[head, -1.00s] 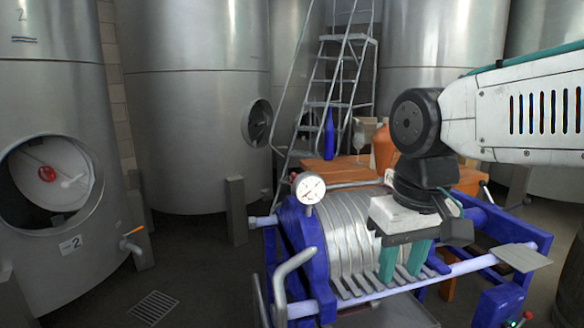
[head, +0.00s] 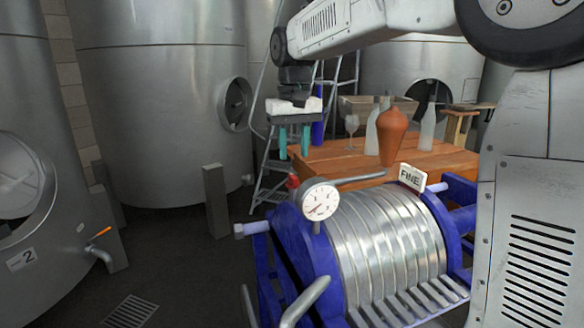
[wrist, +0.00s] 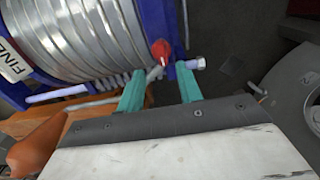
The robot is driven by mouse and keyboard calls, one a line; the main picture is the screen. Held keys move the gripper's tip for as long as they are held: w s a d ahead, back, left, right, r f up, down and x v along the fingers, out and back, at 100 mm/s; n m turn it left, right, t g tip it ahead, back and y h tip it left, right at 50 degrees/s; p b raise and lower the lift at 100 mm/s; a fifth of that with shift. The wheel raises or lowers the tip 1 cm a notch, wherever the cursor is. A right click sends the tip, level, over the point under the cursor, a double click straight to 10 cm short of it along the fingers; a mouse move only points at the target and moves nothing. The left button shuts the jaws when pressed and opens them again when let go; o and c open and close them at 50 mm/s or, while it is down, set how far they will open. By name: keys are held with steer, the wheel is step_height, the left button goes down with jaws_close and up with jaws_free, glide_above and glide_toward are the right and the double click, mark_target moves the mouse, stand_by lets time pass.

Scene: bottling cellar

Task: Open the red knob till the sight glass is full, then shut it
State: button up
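The red knob (head: 292,181) sits on piping at the far left end of the blue-framed plate filter (head: 388,248), behind the round gauge (head: 320,201). In the wrist view the red knob (wrist: 160,52) shows beyond the fingertips, roughly between their lines. My gripper (head: 294,152) is open and empty, its teal fingers pointing down, above the knob in the head picture. In the wrist view my gripper (wrist: 160,84) has a clear gap between its fingers and does not appear to touch the knob. I cannot make out the sight glass or its level in either view.
A wooden table (head: 440,160) behind the filter bears an orange-brown jug (head: 393,137), a wine glass (head: 351,126) and bottles. A FINE sign (head: 412,177) stands on the filter. Steel tanks (head: 160,100) and a grey post (head: 215,200) are at left. Floor at front left is clear, with a drain (head: 130,311).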

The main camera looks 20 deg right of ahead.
mark_target(293, 175)
step_height(293, 175, down, 6)
steer(key=shift+a+r, duration=0.1)
steer(key=shift+a, duration=0.05)
jaws_close()
